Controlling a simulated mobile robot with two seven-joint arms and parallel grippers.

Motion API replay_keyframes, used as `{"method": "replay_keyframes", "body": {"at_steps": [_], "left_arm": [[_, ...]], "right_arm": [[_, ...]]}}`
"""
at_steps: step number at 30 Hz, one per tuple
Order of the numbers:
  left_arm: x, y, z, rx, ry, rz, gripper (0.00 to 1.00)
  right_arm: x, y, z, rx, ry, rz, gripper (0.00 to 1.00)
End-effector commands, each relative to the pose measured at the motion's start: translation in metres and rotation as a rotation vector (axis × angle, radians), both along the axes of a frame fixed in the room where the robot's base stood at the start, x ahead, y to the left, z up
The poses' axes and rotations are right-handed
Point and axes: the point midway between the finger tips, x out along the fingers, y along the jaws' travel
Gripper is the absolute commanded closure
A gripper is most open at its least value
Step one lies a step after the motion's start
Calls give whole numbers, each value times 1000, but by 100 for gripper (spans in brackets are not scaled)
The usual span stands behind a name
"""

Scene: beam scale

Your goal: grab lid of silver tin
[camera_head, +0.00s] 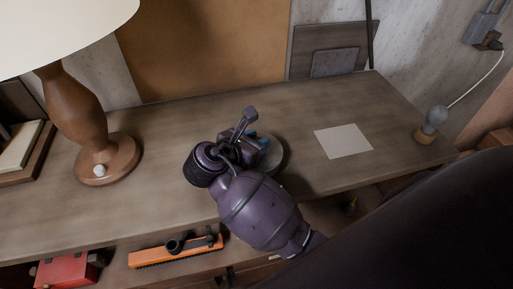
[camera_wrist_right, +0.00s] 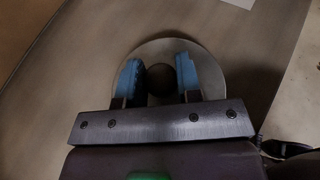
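The silver tin shows in the head view as a round grey edge (camera_head: 274,160) behind my right gripper, on the wooden desk. In the right wrist view its round silver lid (camera_wrist_right: 210,66) has a dark round knob (camera_wrist_right: 160,79) in the middle. My right gripper (camera_head: 258,143) is over the lid. In the right wrist view its two blue fingertips (camera_wrist_right: 159,68) stand apart, one on each side of the knob. I cannot tell whether they touch it. The tin's side is mostly hidden. My left gripper is not in view.
A lamp with a wooden base (camera_head: 108,160) stands on the desk (camera_head: 210,118) at left. A sheet of paper (camera_head: 343,141) lies right of the tin, and a small grey-topped object (camera_head: 434,121) stands at the right end. Below are a red box (camera_head: 66,271) and an orange item (camera_head: 175,250).

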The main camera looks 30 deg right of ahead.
Motion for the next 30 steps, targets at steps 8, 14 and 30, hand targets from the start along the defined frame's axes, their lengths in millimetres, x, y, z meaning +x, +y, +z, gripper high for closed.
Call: {"method": "replay_keyframes", "body": {"at_steps": [8,14,30], "left_arm": [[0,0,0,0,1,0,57],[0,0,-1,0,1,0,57],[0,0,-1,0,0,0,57]], "right_arm": [[0,0,0,0,0,0,93],[1,0,9,0,-2,0,93],[1,1,133,3,-8,1,93]]}}
